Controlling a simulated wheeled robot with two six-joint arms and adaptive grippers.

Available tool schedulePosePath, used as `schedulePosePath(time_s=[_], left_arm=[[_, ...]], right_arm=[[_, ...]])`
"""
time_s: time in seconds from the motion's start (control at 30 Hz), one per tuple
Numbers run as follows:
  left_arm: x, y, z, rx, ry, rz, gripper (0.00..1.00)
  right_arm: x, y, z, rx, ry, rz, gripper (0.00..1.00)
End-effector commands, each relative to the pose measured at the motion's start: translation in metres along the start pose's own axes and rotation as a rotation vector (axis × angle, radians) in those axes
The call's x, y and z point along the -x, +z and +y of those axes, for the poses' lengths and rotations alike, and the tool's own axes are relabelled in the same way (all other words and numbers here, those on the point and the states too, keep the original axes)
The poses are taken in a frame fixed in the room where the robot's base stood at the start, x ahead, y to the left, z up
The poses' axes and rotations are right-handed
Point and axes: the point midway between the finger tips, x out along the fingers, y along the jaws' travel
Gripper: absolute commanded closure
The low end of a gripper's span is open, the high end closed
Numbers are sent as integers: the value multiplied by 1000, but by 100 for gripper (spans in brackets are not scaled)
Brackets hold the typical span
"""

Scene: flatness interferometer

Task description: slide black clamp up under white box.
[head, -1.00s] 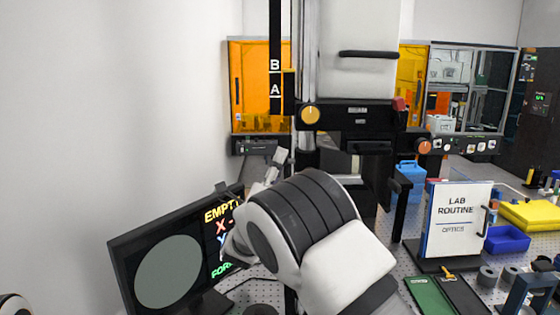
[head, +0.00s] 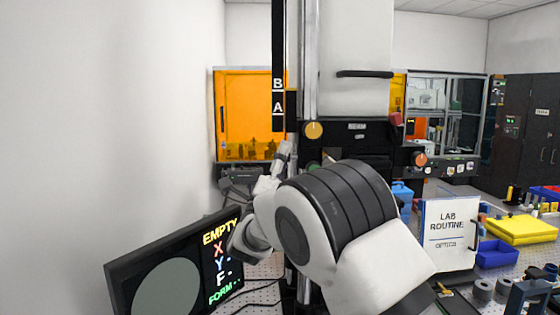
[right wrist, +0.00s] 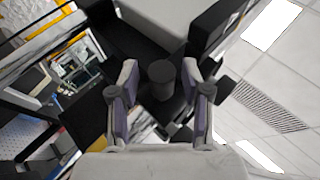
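The white box (head: 353,60) stands high on the upright column, with a dark handle on its front. A black block (head: 352,136) with a yellow knob and a red knob sits directly beneath it. Which black part is the clamp is unclear, as my right arm covers much of the lower column. My right gripper (head: 281,155) is beside the column, below the yellow knob. In the right wrist view its fingers (right wrist: 161,82) are apart, either side of a dark cylinder (right wrist: 162,74), with gaps showing. My left gripper is out of view.
A monitor (head: 173,270) stands at lower left, close to my right arm. A lab routine sign (head: 449,235), blue bin (head: 496,253) and yellow stack (head: 520,230) are to the right. An orange panel (head: 248,115) is behind the column.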

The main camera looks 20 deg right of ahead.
Motion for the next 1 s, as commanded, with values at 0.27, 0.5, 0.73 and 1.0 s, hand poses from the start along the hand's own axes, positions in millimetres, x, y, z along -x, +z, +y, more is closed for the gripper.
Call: schedulePosePath(time_s=[0.27,0.5,0.73,1.0], left_arm=[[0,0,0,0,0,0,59],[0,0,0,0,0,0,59],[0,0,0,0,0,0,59],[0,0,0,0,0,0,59]], right_arm=[[4,0,1,1,1,-1,52],[46,1,2,3,3,-4,52],[74,-1,3,1,2,0,52],[75,-1,3,1,2,1,52]])
